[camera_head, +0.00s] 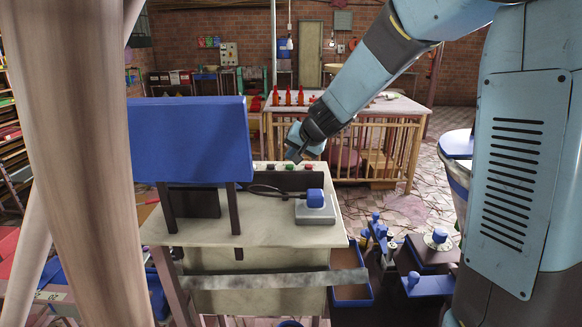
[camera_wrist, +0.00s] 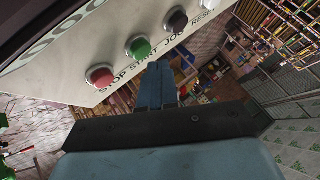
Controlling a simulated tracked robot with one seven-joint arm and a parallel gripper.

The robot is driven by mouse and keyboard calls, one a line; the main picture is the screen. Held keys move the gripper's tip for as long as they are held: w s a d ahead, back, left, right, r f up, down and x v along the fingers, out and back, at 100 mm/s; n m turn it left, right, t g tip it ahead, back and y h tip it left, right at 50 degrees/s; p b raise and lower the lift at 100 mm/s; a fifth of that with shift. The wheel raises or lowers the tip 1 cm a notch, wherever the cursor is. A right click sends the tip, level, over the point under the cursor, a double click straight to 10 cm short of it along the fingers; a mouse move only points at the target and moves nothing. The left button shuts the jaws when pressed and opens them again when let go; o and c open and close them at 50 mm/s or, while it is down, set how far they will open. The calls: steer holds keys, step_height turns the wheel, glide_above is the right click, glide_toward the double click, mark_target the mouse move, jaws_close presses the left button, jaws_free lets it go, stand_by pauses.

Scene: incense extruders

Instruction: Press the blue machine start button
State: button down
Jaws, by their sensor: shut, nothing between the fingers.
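The control panel (camera_wrist: 105,55) of the blue machine fills the upper left of the wrist view. It carries a red button (camera_wrist: 100,76) labelled STOP, a green button (camera_wrist: 138,47) labelled START, a black one labelled JOG and a pale one labelled RESET. My gripper (camera_wrist: 160,68) is shut and empty, its tips just below the green button in the picture. I cannot tell whether they touch the panel. In the head view my gripper (camera_head: 296,156) hangs just above the green button (camera_head: 290,167), at the back edge of the machine top (camera_head: 270,227).
A blue hopper (camera_head: 190,140) on dark legs stands left of the panel. A grey block with a blue knob (camera_head: 315,201) sits on the machine top, with a dark cable beside it. A wooden-railed table (camera_head: 385,112) with red bottles stands behind.

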mark_target(293, 167)
steer(key=shift+f, duration=0.1)
stand_by(0.3)
steer(key=shift+f, duration=0.25)
steer(key=shift+f, duration=0.5)
stand_by(0.9)
stand_by(0.4)
steer(key=shift+r, duration=0.95)
steer(key=shift+r, duration=2.5)
